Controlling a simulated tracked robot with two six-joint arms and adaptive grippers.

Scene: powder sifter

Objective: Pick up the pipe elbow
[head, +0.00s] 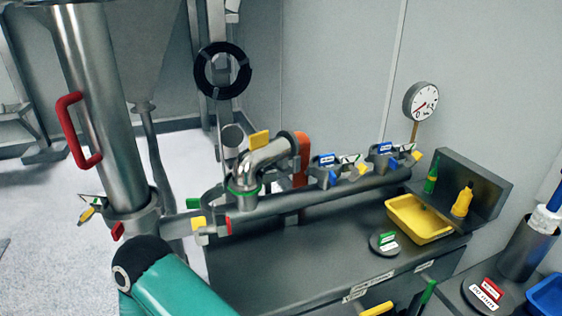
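The pipe elbow (262,160) is a shiny metal bend in the middle of the head view. A green ring sits round its lower left end, and a dark ring is at its upper right end. It stands at the left end of a long grey horizontal pipe (340,190); I cannot tell whether it is joined to it or rests there. A teal arm link of mine with a black joint shows at the lower left, apart from the elbow. Neither of my grippers is in view.
A steel column with a red handle (76,130) stands left. Blue, yellow and red clamps line the pipe. A yellow tray (420,218) and a dark round disc (384,243) lie on the dark bench (290,268). A gauge (420,101) stands behind.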

